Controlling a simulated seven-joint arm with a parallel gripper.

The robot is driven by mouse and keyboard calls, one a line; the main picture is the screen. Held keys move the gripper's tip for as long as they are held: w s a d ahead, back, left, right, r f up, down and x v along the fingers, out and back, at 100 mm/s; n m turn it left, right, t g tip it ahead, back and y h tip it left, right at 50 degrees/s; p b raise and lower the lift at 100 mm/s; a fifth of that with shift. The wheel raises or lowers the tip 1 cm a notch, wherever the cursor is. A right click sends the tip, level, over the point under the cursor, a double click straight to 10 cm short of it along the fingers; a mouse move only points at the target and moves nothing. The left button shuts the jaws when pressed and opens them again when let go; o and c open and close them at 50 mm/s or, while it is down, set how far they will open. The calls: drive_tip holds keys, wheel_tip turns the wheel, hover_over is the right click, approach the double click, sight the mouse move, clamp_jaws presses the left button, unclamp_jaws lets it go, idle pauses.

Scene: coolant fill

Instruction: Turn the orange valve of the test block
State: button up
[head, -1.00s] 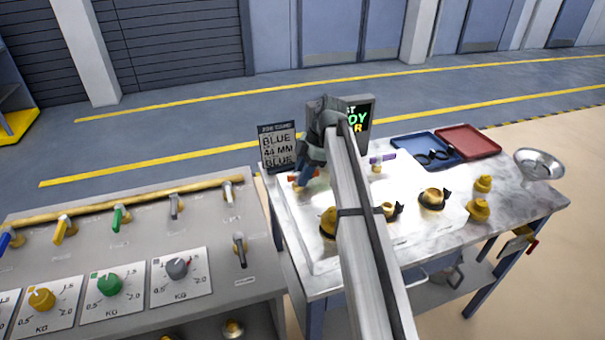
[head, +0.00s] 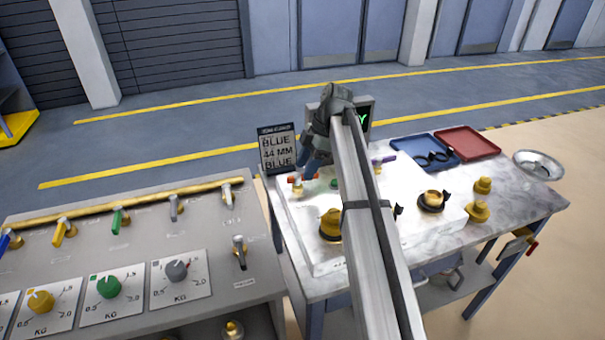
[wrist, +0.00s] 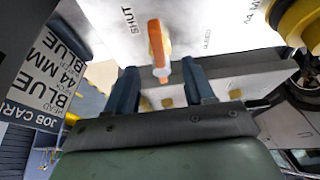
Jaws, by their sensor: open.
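The orange valve (head: 296,180) is at the far left part of the white test block (head: 303,222). In the wrist view the orange valve handle (wrist: 156,45) stands beside the printed word SHUT. My gripper (head: 309,172) is above the block, close to the valve, and its dark blue fingers partly overlap that area in the head view. In the wrist view my gripper (wrist: 161,75) is open, with one fingertip on each side of the handle's near end and a gap to it. Contact with the handle is not visible. My arm hides the middle of the block.
A job card (head: 277,148) stands behind the block, and a dark display (head: 364,116) is mostly hidden by my arm. Yellow fittings (head: 331,222) rise from the block. Blue (head: 408,145) and red (head: 466,141) trays and a metal bowl (head: 538,165) lie right. A control bench (head: 130,240) is left.

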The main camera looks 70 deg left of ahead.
drive_tip(key=v, duration=1)
idle(0.3)
